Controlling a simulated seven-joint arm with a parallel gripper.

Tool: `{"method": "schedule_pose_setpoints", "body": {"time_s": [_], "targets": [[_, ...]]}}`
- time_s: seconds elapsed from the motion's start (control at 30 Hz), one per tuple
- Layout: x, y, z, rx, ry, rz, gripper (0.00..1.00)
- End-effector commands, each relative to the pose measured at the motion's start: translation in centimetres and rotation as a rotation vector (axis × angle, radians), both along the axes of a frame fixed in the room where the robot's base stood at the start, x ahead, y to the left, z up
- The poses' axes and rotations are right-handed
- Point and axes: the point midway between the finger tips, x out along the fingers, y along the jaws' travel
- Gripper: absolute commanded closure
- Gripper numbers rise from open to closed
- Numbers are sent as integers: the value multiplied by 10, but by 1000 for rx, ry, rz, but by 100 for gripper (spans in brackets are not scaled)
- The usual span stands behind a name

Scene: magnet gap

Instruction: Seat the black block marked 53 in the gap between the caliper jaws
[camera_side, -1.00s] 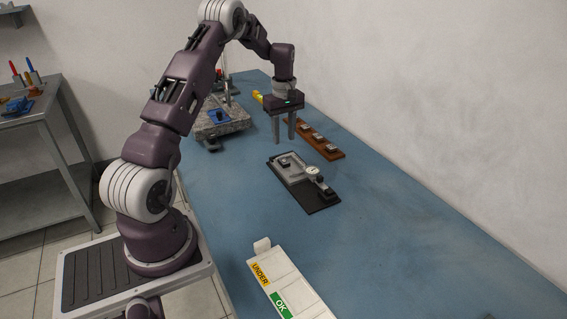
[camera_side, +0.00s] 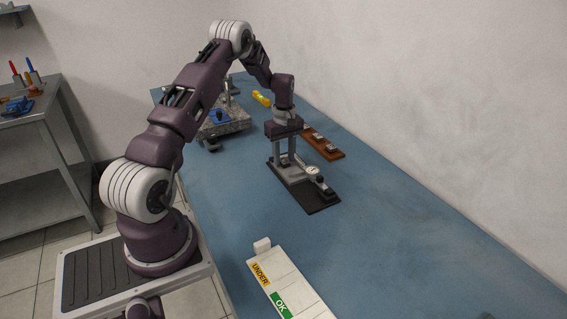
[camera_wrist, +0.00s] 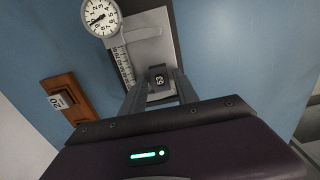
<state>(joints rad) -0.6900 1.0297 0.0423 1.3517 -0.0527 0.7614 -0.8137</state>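The black block marked 53 (camera_wrist: 158,78) sits at the jaw end of the caliper (camera_wrist: 148,50) in the wrist view. The caliper, with its round white dial (camera_side: 312,170), lies on a dark base plate (camera_side: 318,200) on the bench. My gripper (camera_side: 284,160) points down over the jaw end of the caliper. In the wrist view its two fingers (camera_wrist: 163,85) stand apart on either side of the block, with no clear contact. The fingers partly hide the jaws, so I cannot tell how the block sits against them.
A brown wooden rack (camera_side: 326,148) with small blocks stands behind the caliper, near the wall. A white tray (camera_side: 290,281) labelled UNDER and OK lies at the front. A granite plate (camera_side: 228,124) stands at the back left. The blue bench to the right is clear.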

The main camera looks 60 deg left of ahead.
Motion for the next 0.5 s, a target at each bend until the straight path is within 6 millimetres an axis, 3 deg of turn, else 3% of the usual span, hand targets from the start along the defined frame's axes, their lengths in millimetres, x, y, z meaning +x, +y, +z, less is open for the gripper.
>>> {"method": "schedule_pose_setpoints", "body": {"time_s": [0.03, 0.2, 0.23, 0.5], "targets": [[0, 0, 0, 0, 0, 0, 64], [0, 0, 0, 0, 0, 0, 97], [0, 0, 0, 0, 0, 0, 100], [1, 1, 15, 2, -2, 1, 100]]}}
